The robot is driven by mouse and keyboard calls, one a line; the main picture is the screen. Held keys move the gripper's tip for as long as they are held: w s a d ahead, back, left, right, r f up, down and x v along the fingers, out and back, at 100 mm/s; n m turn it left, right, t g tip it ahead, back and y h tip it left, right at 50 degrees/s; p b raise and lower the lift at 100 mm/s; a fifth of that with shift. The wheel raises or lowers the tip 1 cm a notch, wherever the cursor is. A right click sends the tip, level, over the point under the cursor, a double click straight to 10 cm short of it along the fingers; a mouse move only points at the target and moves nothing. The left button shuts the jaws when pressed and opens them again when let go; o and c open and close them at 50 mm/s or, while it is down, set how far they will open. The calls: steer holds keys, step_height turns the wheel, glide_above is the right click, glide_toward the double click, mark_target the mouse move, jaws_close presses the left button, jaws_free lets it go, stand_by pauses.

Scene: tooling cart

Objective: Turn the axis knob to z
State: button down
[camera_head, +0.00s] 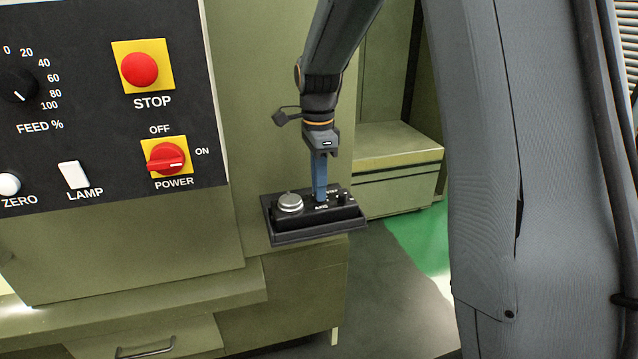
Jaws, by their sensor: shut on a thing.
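A small black control box (318,221) sits in a dark tray (300,237) in the middle of the view. A round silver handwheel (290,203) is on its left side, and a small white AXIS label (321,207) shows on its top. My gripper (320,196) points straight down with its blue fingers at the box top, just behind this label. It is shut on the axis knob, which the fingers hide. I cannot read which letter the knob points to.
Left of the box stands a black panel with a red STOP button (139,69), a red POWER switch (166,158), a FEED dial (18,86), a LAMP switch (74,175) and a ZERO button (9,184). A green cabinet (395,175) stands behind. My arm fills the right side.

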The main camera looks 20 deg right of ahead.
steer(key=shift+m+p, duration=0.35)
steer(key=shift+m, duration=1.25)
steer(key=c, duration=1.7)
jaws_free()
steer(key=shift+o, duration=0.2)
steer(key=shift+w+d+r+b, duration=0.1)
steer(key=shift+r+b, duration=0.6)
steer(key=shift+r, duration=1.3)
steer(key=shift+w+r+b, duration=0.1)
steer(key=shift+r+b, duration=0.55)
steer(key=shift+r, duration=1.3)
steer(key=shift+s, duration=0.15)
